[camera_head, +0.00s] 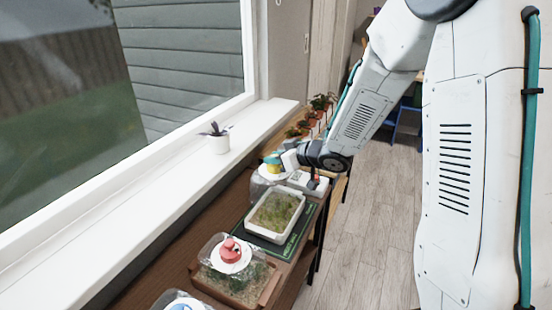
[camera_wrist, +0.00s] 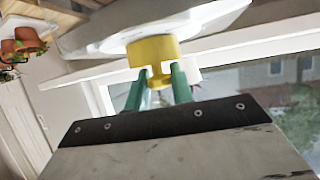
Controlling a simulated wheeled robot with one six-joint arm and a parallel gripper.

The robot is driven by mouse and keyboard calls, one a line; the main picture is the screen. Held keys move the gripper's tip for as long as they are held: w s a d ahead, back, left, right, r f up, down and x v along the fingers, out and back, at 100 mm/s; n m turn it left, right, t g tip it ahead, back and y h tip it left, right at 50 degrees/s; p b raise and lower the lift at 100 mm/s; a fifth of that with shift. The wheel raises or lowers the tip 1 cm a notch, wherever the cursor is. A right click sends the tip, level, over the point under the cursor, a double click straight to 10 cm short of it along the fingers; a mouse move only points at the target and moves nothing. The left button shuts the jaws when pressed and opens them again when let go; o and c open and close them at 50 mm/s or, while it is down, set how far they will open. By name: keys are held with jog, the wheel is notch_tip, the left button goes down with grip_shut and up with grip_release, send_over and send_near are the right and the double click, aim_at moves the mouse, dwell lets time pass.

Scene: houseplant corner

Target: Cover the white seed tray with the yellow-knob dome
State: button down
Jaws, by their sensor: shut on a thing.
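The white seed tray (camera_head: 248,232), filled with green seedlings, sits uncovered on a dark green mat. The clear dome (camera_head: 262,186) with a white top and yellow knob (camera_head: 273,159) is just beyond the tray. My gripper (camera_head: 279,160) is shut on the yellow knob. The wrist view shows its green fingers (camera_wrist: 160,76) on either side of the knob (camera_wrist: 151,50), against the dome's white top (camera_wrist: 195,20). Whether the dome rests on the shelf or hangs just above it I cannot tell.
A red-knob dome (camera_head: 231,252) covers a terracotta tray nearer me, with another white-topped dome (camera_head: 178,300) at the bottom edge. A white box-like item (camera_head: 308,181) lies right of the yellow-knob dome. A white pot (camera_head: 219,145) stands on the windowsill; small potted plants (camera_head: 307,121) stand beyond.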

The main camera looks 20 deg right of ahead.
aim_at(276, 172)
jog(key=shift+s+f, duration=0.15)
jog(key=shift+f, duration=3.35)
jog(key=shift+f, duration=0.85)
jog(key=c, duration=1.1)
grip_release()
jog(key=shift+s, duration=0.1)
